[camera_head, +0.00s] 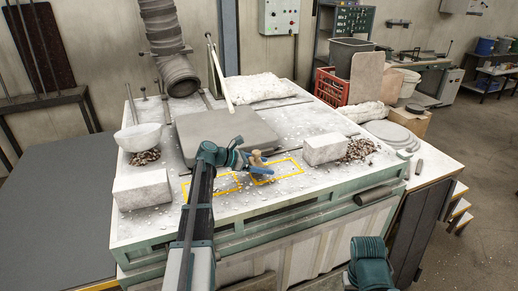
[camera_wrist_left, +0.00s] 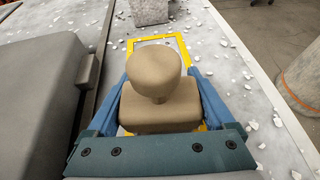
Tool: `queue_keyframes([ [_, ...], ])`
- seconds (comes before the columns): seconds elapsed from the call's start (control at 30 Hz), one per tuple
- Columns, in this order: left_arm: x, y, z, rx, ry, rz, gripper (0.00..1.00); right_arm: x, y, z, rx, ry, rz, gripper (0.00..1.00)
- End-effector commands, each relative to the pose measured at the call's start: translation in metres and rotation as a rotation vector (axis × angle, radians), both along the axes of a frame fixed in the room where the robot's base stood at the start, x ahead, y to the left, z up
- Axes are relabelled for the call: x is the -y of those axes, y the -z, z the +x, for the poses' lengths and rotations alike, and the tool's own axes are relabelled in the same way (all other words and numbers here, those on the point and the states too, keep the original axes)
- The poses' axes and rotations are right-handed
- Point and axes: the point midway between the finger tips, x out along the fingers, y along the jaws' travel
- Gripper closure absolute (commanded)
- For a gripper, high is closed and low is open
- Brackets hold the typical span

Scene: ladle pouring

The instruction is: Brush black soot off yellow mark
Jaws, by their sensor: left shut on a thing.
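My left gripper (camera_head: 257,168) is shut on a tan brush (camera_head: 256,157) with a round knob on top. In the left wrist view the brush (camera_wrist_left: 152,95) sits between the blue fingers of my left gripper (camera_wrist_left: 160,95). A second yellow outline (camera_head: 228,191) lies to the left, partly behind my arm. I can make out no black soot; the brush's underside is hidden. My right gripper is out of view.
A pale block (camera_head: 324,148) stands right of the marks and another block (camera_head: 142,190) at the left. A grey slab (camera_head: 228,128) lies behind my gripper. Pale chips litter the table (camera_head: 285,189). A white bowl (camera_head: 138,136) stands at the back left.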

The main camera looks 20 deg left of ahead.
Motion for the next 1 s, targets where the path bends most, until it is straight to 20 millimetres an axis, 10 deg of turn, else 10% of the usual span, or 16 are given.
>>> queue_keyframes([
  [0.6, 0.014, -0.069, 0.006, 0.028, 0.006, -0.030, 0.76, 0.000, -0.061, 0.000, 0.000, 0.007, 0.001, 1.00],
  [1.0, 0.017, -0.075, 0.007, 0.028, 0.007, -0.030, 0.76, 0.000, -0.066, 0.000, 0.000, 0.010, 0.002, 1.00],
])
